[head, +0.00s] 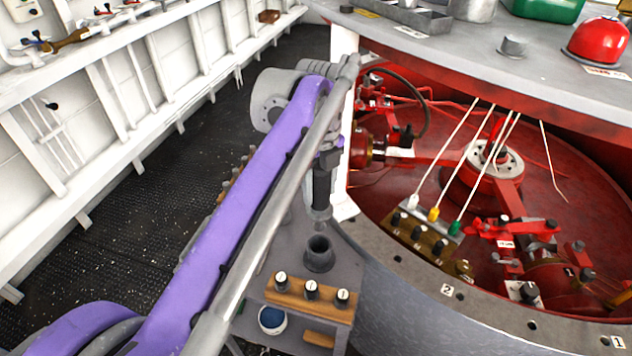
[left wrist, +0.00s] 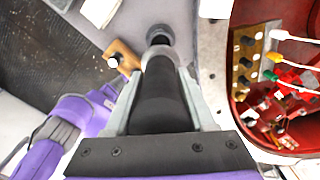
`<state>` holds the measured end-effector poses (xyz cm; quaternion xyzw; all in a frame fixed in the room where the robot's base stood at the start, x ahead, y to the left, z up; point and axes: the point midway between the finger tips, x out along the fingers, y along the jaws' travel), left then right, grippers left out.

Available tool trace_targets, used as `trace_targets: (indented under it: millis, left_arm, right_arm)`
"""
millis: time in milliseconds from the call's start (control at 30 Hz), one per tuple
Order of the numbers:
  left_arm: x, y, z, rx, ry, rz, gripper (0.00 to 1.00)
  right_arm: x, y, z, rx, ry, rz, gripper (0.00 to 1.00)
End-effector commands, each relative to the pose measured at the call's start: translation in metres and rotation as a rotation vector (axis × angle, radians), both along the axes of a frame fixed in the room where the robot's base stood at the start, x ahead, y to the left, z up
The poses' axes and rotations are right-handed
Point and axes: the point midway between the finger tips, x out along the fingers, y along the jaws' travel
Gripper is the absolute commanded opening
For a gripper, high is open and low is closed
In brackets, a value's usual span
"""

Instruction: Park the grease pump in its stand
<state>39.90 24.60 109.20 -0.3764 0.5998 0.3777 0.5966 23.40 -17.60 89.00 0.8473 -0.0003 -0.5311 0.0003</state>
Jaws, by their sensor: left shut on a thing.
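The grease pump (head: 321,190) is a black cylinder with a grey lower end, hanging roughly upright. My left gripper (head: 326,153) is shut on it; the jaws are partly hidden by my arm in the head view. In the left wrist view, the pump (left wrist: 162,104) lies between the two pale fingers of the left gripper (left wrist: 160,82). The stand (head: 319,254) is a dark grey open cup on a grey shelf. The pump's lower end is just above the cup, apart from it in the head view. The cup (left wrist: 160,36) also shows just beyond the pump's tip in the left wrist view.
A grey worktop (head: 470,45) overhangs behind. The dark deck floor (head: 150,195) at left is mostly clear.

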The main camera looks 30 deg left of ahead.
Motion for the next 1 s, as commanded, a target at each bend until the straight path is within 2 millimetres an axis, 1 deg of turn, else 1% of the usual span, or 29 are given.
trace_targets:
  millis: [167, 500, 600, 1000]
  left_arm:
    - [0.000, 0.000, -0.012, 0.000, 0.001, 0.000, 0.00]
    - [0.000, 0.000, -0.046, 0.000, 0.001, 0.001, 0.00]
    - [0.000, 0.000, -0.052, 0.000, 0.001, 0.001, 0.00]
    - [0.000, 0.000, -0.054, 0.000, 0.000, 0.002, 0.00]
  right_arm:
    - [-0.002, 0.000, -0.011, 0.000, 0.004, 0.000, 0.50]
    - [-0.007, 0.000, -0.041, 0.000, 0.015, 0.000, 0.50]
    - [-0.007, 0.000, -0.047, 0.000, 0.016, 0.000, 0.50]
    - [-0.007, 0.000, -0.048, 0.000, 0.017, 0.000, 0.50]
